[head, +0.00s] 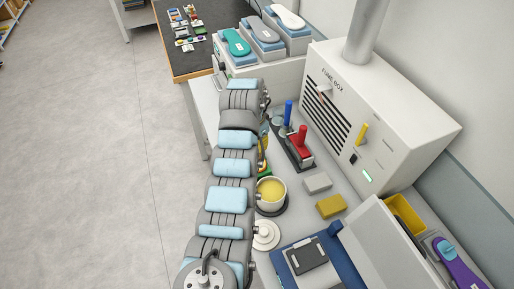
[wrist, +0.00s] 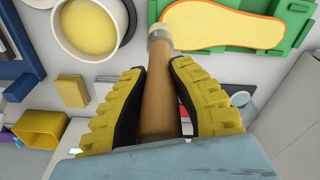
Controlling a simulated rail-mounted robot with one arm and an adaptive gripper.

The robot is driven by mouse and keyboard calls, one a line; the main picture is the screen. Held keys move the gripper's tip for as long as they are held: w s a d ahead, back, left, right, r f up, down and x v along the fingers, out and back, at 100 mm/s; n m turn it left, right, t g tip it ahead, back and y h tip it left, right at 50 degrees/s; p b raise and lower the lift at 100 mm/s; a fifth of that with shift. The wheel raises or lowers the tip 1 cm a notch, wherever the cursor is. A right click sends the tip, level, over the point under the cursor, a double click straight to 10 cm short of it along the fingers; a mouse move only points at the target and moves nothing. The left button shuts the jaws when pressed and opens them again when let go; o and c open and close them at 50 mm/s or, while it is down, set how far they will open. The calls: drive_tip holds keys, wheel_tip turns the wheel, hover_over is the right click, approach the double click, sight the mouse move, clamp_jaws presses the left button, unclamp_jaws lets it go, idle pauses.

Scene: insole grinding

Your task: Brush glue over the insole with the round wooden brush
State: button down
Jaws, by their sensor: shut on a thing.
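My gripper (wrist: 157,68), with yellow ridged fingers, is shut on the wooden handle of the round brush (wrist: 158,108). The brush's pale ferrule points away from me and overlaps the left end of the insole (wrist: 228,24) in the wrist view. The bristles are hidden, and I cannot tell whether they touch the insole. The insole has a pale yellow face and an orange rim, and lies in a green holder (wrist: 292,40). The pot of yellow glue (wrist: 92,28) stands open to the left of the brush. In the head view my arm hides the gripper, brush and most of the holder; the glue pot (head: 271,189) shows beside the arm.
A pot lid (head: 266,235), a grey block (head: 318,182) and a yellow block (head: 331,206) lie near the pot. A red-handled tool (head: 301,140) stands behind. The fume box (head: 365,110) lines the right side. A blue tray (head: 275,262) is in front.

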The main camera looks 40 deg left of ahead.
wheel_tip(320, 180, up, 5)
drive_tip(key=shift+f+p, duration=0.2)
drive_tip(key=shift+p, duration=0.3)
drive_tip(key=shift+w, duration=0.1)
idle(0.3)
